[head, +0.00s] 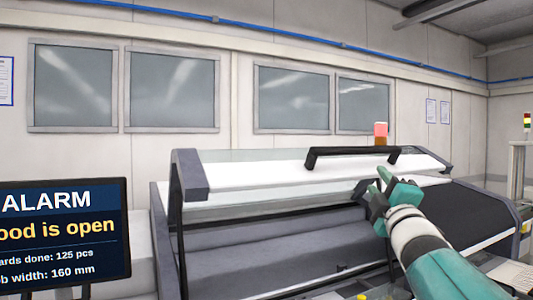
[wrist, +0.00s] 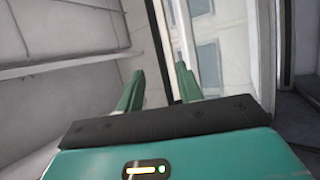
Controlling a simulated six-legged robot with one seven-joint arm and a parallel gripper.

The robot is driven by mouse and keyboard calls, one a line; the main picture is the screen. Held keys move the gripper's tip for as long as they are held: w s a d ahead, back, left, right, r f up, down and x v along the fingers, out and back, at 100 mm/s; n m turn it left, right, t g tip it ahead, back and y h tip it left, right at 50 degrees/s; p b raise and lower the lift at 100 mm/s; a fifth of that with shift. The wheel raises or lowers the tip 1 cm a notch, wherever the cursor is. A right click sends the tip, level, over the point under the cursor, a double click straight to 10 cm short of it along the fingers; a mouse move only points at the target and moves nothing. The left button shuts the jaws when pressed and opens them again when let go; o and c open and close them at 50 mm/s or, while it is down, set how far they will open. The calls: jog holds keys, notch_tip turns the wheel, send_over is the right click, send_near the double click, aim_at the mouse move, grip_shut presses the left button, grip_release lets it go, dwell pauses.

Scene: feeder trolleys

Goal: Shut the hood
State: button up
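The hood (head: 250,172) is a long pale lid with clear panels and grey end caps. It stands raised over the machine (head: 260,245), with a dark opening below its front edge. A black bar handle (head: 350,151) runs along its top right part. My gripper (head: 382,183) is in front of the hood, below the right end of the handle, and looks apart from it. In the wrist view my gripper's two green fingers (wrist: 160,82) stand apart with nothing clearly between them. A dark strip and pale panels show beyond them; I cannot tell which part is the handle.
A screen (head: 65,235) at the lower left reads "ALARM" and, partly cut off, "ood is open". A red and orange lamp (head: 380,130) stands behind the hood. A wall with windows (head: 172,90) is behind. A signal tower (head: 527,122) stands at far right.

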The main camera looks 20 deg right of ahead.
aim_at(361, 153)
jog(key=x, duration=1.4)
jog(key=shift+s+r, duration=0.15)
grip_shut()
